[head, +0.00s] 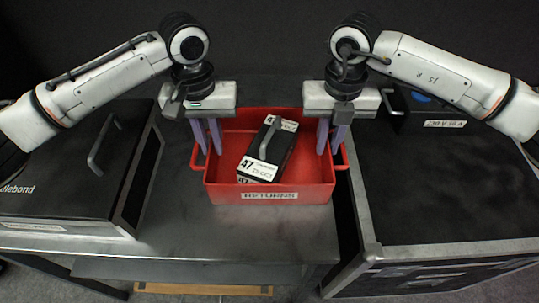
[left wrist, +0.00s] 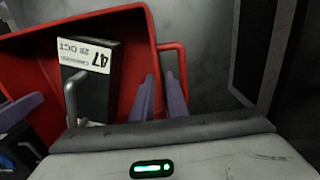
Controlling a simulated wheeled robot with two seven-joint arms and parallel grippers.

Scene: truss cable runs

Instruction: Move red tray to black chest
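The red tray (head: 225,192) stands on a grey metal bench, with a black box (head: 268,150) labelled 47 inside it. My left gripper (head: 207,150) is at the tray's left handle, fingers apart and pointing down. In the left wrist view, its fingers (left wrist: 162,78) sit by the tray wall and handle (left wrist: 183,62); contact is unclear. My right gripper (head: 331,150) is at the right handle, fingers also apart. A large black chest (head: 450,190) with metal edges stands to the right, its near top bare.
A black case (head: 65,165) with a handle stands left of the tray. A smaller dark labelled case (head: 440,122) sits at the back of the chest's top. The bench (head: 235,235) is clear in front of the tray.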

